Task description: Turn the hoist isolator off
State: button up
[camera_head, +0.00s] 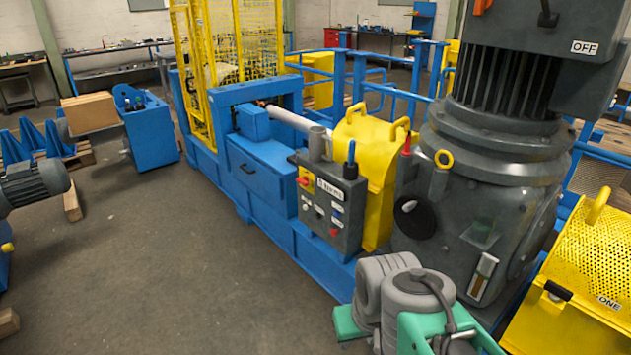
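A grey box (540,28) at the top right, on the big grey motor, bears a white OFF label (585,47). A black handle (547,14) hangs at its front, pointing down, and an orange part (482,5) shows left of it. The top edge of the picture cuts the box off, so the rest of its face is hidden. I cannot read the word hoist on it, so I cannot tell whether it is the hoist isolator. My grey and green arm shows at the bottom right, but my gripper's fingers are not in view.
The large grey motor (485,185) stands below the box. A control panel (331,207) with buttons sits on the blue frame (262,205). A yellow perforated guard (570,300) stands at the lower right. The floor (170,280) on the left is largely clear.

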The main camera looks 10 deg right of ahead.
aim_at(305, 181)
jog(key=u, duration=0.7)
jog(key=i, duration=1.5)
jog(key=u, duration=0.4)
jog(key=i, duration=1.6)
jog(key=z, duration=0.4)
